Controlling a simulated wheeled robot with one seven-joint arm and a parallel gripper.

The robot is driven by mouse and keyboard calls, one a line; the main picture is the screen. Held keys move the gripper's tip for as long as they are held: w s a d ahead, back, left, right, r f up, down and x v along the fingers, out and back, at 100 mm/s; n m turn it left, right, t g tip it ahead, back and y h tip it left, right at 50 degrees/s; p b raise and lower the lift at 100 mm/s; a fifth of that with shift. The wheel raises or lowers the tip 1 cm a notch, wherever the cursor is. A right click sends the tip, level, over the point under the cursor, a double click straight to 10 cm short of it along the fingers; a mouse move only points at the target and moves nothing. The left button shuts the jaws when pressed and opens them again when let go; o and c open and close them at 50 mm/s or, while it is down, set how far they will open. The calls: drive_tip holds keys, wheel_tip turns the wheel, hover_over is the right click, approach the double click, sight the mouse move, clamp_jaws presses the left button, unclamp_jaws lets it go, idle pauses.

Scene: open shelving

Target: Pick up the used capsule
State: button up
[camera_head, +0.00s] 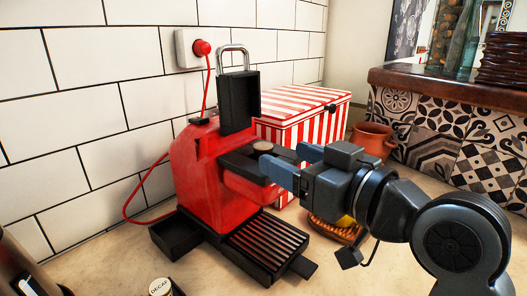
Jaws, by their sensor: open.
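A red coffee machine (200,180) stands against the tiled wall with its black lid raised. A small round brownish disc, which looks like the used capsule (287,155), sits at the black top holder (243,163) of the machine. My gripper (281,153) reaches in from the right, with its two blue fingers apart. The capsule shows between the fingertips, one on each side. I cannot tell whether either finger touches it. The capsule's lower part is hidden by the holder and the near finger.
A red-and-white striped box (305,112) stands close behind the machine. A terracotta pot (373,139) is at the back right. A slatted drip tray (265,246) juts out in front. A container marked DECAF (160,287) is at the front left. A red cable (135,205) runs beside the machine.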

sight(270, 150)
drive_tip(key=x, duration=0.5)
drive_tip(key=shift+w+p, duration=0.15)
drive_tip(key=shift+p, duration=0.2)
drive_tip(key=c, duration=1.1)
